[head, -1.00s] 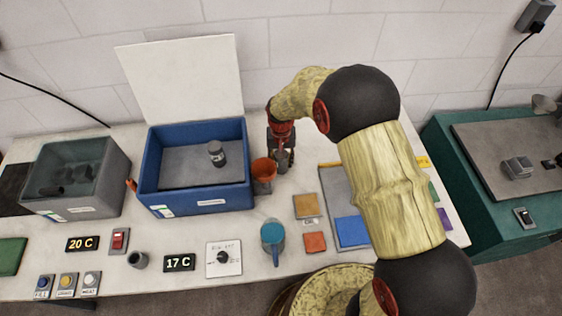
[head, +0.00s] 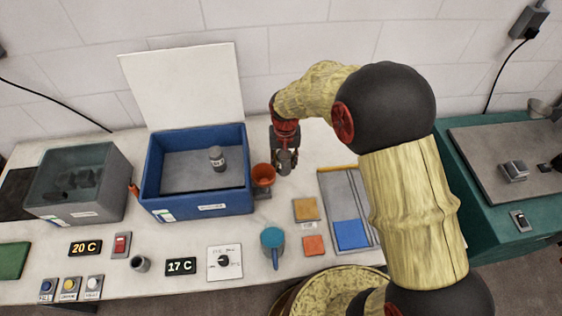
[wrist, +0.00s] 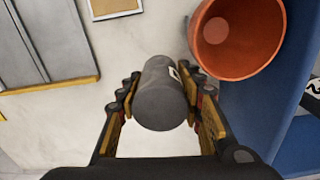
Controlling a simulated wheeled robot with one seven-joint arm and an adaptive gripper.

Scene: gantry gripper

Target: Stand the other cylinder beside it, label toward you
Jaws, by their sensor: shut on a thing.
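One grey cylinder (head: 217,158) stands upright inside the blue box (head: 148,178), on its grey floor, with a pale label showing in the head view. The other grey cylinder (wrist: 160,98) is held between the fingers of my gripper (wrist: 162,100), and it also shows in the head view (head: 286,163). Part of a white label with dark marks shows on its side in the wrist view. My gripper (head: 285,165) is shut on it, to the right of the blue box and beside the orange cup.
The orange cup (head: 263,175) stands against the box's right wall. The open white lid (head: 185,85) rises behind the box. A grey tray (head: 338,190) with a blue square lies to the right. A blue mug (head: 272,240) stands in front.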

